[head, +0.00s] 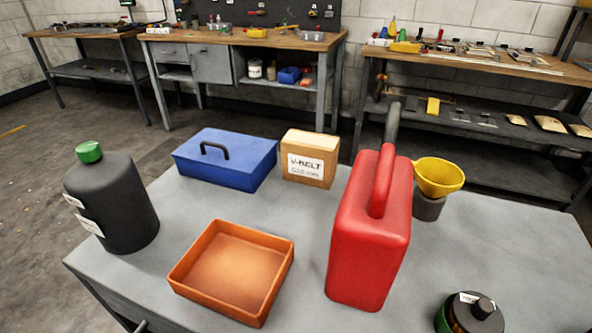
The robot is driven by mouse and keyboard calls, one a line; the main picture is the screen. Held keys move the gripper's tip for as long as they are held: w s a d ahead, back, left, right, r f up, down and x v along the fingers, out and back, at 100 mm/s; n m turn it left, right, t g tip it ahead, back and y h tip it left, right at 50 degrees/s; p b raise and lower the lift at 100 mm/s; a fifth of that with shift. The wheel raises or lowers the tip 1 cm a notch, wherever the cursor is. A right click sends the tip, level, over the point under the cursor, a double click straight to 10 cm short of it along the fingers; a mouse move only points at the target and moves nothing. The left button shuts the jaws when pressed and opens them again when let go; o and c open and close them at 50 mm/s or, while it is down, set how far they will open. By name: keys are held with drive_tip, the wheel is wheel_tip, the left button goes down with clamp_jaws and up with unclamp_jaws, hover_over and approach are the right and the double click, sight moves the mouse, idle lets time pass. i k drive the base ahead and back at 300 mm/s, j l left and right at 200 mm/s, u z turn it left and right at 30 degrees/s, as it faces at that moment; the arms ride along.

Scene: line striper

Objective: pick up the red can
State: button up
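The red can (362,245) is a tall jerrycan with a loop handle on top. It stands upright on the grey table, right of the middle in the head view. A dark grey spout or hose rises behind its handle. Nothing is touching its handle. My gripper does not show in this view.
An orange tray (232,268) lies left of the can. Behind are a blue toolbox (225,160), a V-belt box (310,158) and a yellow funnel (438,177). A black bottle (112,202) stands far left, a dark jar (470,315) front right.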

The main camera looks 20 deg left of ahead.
sight(371, 240)
drive_tip(key=u, duration=0.55)
drive_tip(key=i, duration=0.25)
drive_tip(key=i+z, duration=0.1)
drive_tip(key=z, duration=5.5)
drive_tip(key=u, duration=3.25)
